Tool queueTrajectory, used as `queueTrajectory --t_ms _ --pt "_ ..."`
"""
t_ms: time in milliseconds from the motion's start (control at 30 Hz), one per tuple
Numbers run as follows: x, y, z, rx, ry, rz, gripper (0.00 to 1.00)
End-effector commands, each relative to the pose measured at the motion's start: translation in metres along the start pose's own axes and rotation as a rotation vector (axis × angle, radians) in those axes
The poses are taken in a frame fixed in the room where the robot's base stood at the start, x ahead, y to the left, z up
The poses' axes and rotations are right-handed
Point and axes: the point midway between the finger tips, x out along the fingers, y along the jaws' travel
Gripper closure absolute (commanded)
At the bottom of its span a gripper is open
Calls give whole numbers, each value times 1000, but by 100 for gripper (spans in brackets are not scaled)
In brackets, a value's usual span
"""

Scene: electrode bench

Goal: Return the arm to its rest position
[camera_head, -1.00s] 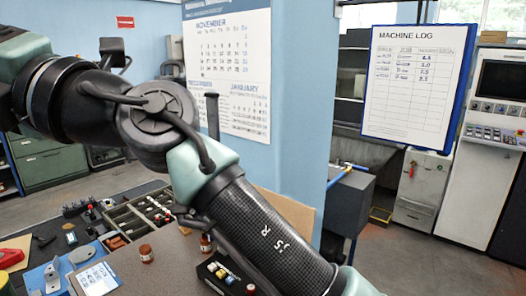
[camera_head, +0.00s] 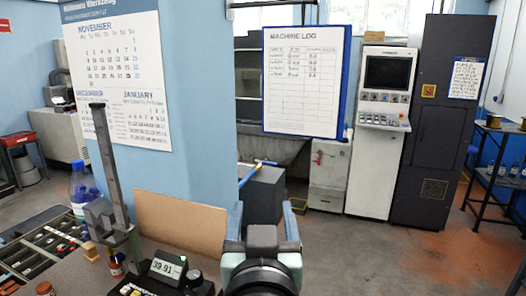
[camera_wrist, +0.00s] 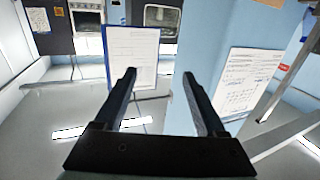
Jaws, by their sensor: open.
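My gripper (camera_head: 264,208) is raised at the bottom middle of the head view, pointing away from the camera. Its two fingers stand apart on either side of the dark palm. In the wrist view my gripper (camera_wrist: 159,76) is open, with nothing between the fingers. The machine log board (camera_wrist: 146,50) and a blue pillar (camera_wrist: 200,25) show beyond the fingertips. My arm runs down out of the head view's bottom edge, so most of its links are hidden.
A blue-capped bottle (camera_head: 82,185) stands behind. The pillar (camera_head: 200,120) carries a calendar (camera_head: 118,75). Floor (camera_head: 400,250) is open at right.

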Motion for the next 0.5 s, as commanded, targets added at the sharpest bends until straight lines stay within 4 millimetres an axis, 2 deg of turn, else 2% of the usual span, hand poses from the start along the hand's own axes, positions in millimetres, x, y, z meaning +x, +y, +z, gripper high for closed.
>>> queueTrajectory --t_ms 33,100,267,367,500 --pt "-5 5 21 6 -61 0 27" --pt "-10 4 -17 3 47 -1 27" --pt "-32 4 -87 3 272 0 27" --pt "-55 4 -134 3 429 0 27" --pt "-96 4 -192 3 647 0 27"
